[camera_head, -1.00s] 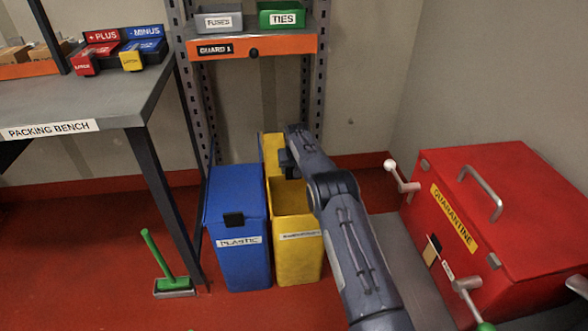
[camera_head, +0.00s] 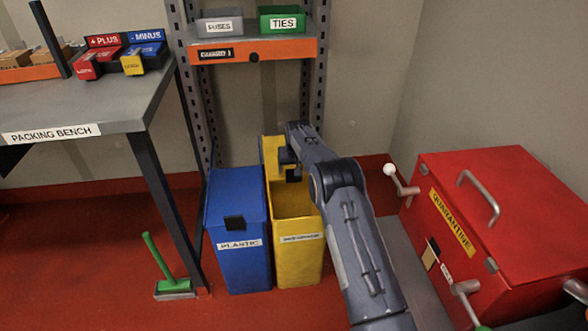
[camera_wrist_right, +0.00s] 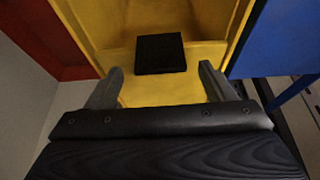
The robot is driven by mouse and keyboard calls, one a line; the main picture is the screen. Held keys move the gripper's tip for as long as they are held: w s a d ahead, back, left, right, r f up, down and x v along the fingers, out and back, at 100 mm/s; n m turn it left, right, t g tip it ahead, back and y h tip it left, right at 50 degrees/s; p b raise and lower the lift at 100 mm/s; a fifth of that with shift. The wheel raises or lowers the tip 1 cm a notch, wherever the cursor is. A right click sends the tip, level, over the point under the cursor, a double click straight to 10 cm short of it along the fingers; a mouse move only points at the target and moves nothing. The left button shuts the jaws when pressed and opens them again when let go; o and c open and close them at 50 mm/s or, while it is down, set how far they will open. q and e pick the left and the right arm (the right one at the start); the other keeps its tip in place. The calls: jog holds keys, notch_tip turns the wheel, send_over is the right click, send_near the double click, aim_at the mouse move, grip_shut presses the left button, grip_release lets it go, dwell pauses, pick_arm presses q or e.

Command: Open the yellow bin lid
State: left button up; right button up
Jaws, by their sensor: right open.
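The yellow bin (camera_head: 298,262) stands on the floor with its top uncovered, its inside showing. Its yellow lid (camera_head: 270,148) is raised, standing up at the back of the bin. In the right wrist view my right gripper (camera_wrist_right: 160,69) is open and empty. A black square tab (camera_wrist_right: 160,53) on the yellow surface lies ahead between the fingertips, apart from them. My left gripper is not in view.
A blue plastic bin (camera_head: 237,265), lid shut, stands close at the left. A red quarantine box (camera_head: 525,215) with handles is at the right. The packing bench (camera_head: 90,105) and an orange shelf (camera_head: 285,49) are nearby. A green-handled brush (camera_head: 160,262) is on the floor.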

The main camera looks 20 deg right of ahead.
jog(key=v, duration=0.4)
jog(key=shift+s+r+p, duration=0.1)
jog(key=shift+r+p, duration=0.05)
jog(key=shift+p, duration=0.2)
jog(key=shift+r, duration=0.1)
